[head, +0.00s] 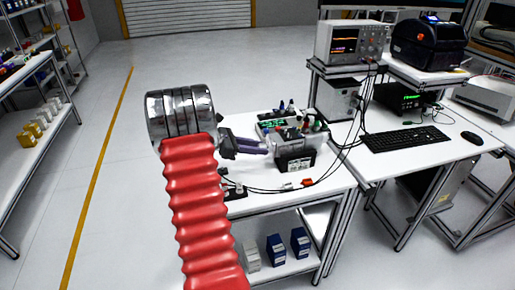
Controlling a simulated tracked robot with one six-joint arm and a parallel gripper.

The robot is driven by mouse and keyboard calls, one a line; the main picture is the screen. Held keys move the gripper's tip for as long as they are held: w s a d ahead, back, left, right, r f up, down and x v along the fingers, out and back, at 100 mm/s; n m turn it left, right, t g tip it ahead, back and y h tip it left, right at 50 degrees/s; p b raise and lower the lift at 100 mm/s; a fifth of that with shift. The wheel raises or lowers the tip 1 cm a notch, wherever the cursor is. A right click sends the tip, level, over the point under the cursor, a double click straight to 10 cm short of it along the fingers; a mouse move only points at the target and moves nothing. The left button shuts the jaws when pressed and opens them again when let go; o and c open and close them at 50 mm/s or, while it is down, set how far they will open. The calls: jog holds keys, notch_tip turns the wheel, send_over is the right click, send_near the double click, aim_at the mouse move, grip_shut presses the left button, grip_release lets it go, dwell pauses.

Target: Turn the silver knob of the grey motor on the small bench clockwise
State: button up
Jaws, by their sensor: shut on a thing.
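My gripper (266,148) reaches in from the left over the small bench (335,183), with its dark purplish fingers pointing right. It is shut at the left side of the grey motor (296,160), a compact block with a dark front. The fingertips are on the silver knob, which is mostly hidden by them and too small to make out clearly. My red ribbed arm sleeve and silver wrist joint cover the left part of the bench.
A desk with an oscilloscope (350,42) and keyboard (405,139) adjoins right. The floor left is open.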

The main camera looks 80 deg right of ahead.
jog(key=m+h, duration=0.1)
jog(key=m, duration=0.1)
jog(key=m+t+h, duration=0.1)
jog(key=m, duration=0.1)
jog(key=m+h, duration=0.1)
jog(key=m, duration=0.1)
jog(key=shift+s+a+f+t+h, duration=0.15)
jog(key=shift+a+t+h, duration=0.15)
jog(key=shift+h, duration=0.1)
jog(key=m+h, duration=0.1)
jog(key=m, duration=0.2)
jog(key=shift+s+a+f+m+h, duration=0.1)
jog(key=shift+f+m+h, duration=0.1)
jog(key=shift+m+h, duration=0.15)
jog(key=shift+f+m+h, duration=0.2)
jog(key=shift+m+h, duration=0.75)
jog(key=shift+m, duration=0.9)
jog(key=o, duration=1.1)
jog(key=shift+r, duration=0.1)
jog(key=shift+c, duration=0.2)
jog(key=v, duration=1.3)
jog(key=shift+w+a+f, duration=0.25)
jog(key=shift+w, duration=0.15)
